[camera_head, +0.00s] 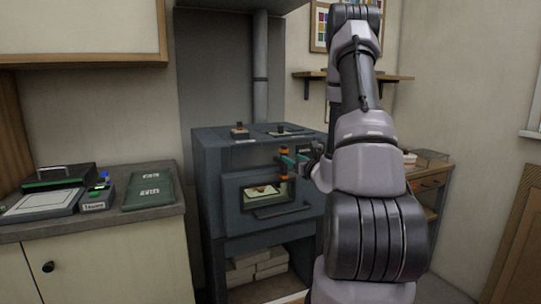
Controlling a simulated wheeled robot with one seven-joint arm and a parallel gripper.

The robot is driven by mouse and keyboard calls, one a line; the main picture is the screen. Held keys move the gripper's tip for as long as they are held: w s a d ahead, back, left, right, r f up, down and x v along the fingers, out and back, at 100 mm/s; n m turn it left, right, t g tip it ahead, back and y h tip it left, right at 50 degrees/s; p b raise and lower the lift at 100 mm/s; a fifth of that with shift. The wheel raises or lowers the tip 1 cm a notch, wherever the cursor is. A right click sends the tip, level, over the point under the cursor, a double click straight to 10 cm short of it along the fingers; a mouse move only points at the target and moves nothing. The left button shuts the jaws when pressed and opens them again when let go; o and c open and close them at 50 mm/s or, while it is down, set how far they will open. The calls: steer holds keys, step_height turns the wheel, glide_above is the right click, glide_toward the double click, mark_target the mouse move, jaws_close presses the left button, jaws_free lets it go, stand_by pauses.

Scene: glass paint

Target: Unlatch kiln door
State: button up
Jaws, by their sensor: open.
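The kiln (213,165) is a dark blue-grey box standing in the middle of the camera_head view. Its front door (232,213) has a small window with something pale and lit inside, and a dark bar handle (283,211) below it. An orange-and-dark latch (284,150) sits near the upper right of the door. My gripper (289,161) is at the latch, with its jaws open. Whether the fingers touch the latch or only stand around it cannot be told. My arm hides the kiln's right side.
A counter (160,209) on the left carries a tray-like device (45,203), a small labelled box (97,198) and a green folder (149,190). Pale bricks (270,264) lie in the open space under the kiln. A wooden cabinet (432,181) stands at right behind my arm.

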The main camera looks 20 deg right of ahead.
mark_target(281, 152)
steer(key=w, duration=1)
steer(key=shift+w+a, duration=0.15)
steer(key=shift+w, duration=0.2)
steer(key=shift+c, duration=0.3)
jaws_close()
steer(key=shift+f, duration=0.1)
stand_by(0.6)
